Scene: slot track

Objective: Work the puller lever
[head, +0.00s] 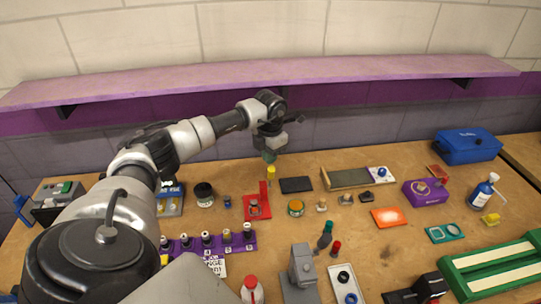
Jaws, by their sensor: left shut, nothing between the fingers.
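My left gripper (270,156) hangs pointing down over the back of the bench, near the wall. It looks shut and empty. Just below it stands a small yellow-topped piece (271,172), and a red stand (257,207) with an upright post and a metal ring part is below and left of it. A grey upright device (302,268) stands at the front middle, with a dark-green-handled piece (325,238) beside its top. I cannot tell for sure which of these is the puller lever. My right gripper does not show.
A purple shelf (270,78) runs along the wall behind my left arm. Several small parts crowd the wooden bench (385,265). A purple rack (192,247) of bottles is at front left, a blue case (467,146) at back right, a green frame (495,268) at front right.

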